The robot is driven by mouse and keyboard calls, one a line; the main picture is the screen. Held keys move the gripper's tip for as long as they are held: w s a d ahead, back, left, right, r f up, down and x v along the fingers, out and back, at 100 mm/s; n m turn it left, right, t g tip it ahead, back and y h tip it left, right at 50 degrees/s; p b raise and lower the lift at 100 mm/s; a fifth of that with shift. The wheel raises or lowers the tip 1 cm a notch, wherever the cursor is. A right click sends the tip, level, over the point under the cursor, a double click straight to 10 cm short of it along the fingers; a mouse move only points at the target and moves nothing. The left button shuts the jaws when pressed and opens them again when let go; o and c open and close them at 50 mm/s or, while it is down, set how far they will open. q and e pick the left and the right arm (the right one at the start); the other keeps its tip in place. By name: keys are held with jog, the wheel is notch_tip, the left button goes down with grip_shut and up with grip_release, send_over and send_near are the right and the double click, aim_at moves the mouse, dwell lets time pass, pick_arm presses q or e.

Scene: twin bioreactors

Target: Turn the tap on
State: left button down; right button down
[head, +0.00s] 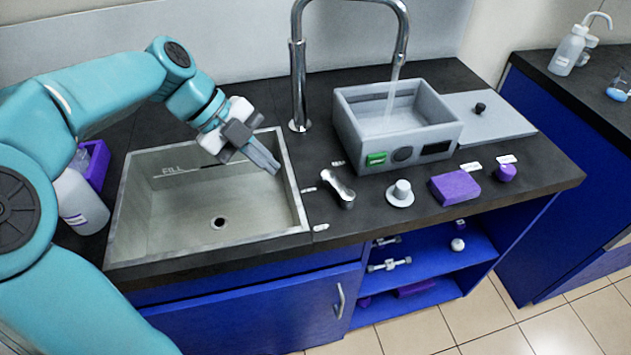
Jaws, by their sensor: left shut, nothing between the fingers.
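The chrome tap (298,85) stands behind the sink's right corner, and its curved spout hangs over a grey box (437,109). A pale stream of water (391,92) shows from the spout down into the box. A metal lever handle (341,190) sits on the black counter right of the sink, between small white labels. My left gripper (272,166) is shut and empty, above the right part of the sink (170,215), to the left of the lever and apart from it. My right gripper is not in view.
The grey box has a green switch (376,159). A white knob (401,193), a purple block (455,187) and a purple knob (506,172) stand along the counter's front. A white bottle (78,203) is left of the sink. Blue shelves (425,265) lie below.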

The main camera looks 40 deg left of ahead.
aim_at(326, 179)
pick_arm(q)
jog(key=w+d+f, duration=0.2)
jog(key=f, duration=0.1)
jog(key=w+d+f, duration=0.3)
jog(key=shift+w+d+f, duration=0.15)
jog(key=shift+d+f, duration=0.1)
jog(key=shift+w+d, duration=0.2)
jog(key=shift+w, duration=0.35)
jog(key=shift+f, duration=0.1)
jog(key=shift+w+a+f+b, duration=0.1)
jog(key=shift+w+f+b, duration=0.25)
jog(key=shift+b, duration=0.65)
jog(key=shift+w+r+b, duration=0.2)
jog(key=shift+w+b, duration=0.3)
jog(key=shift+w, duration=0.05)
jog(key=shift+r, duration=0.25)
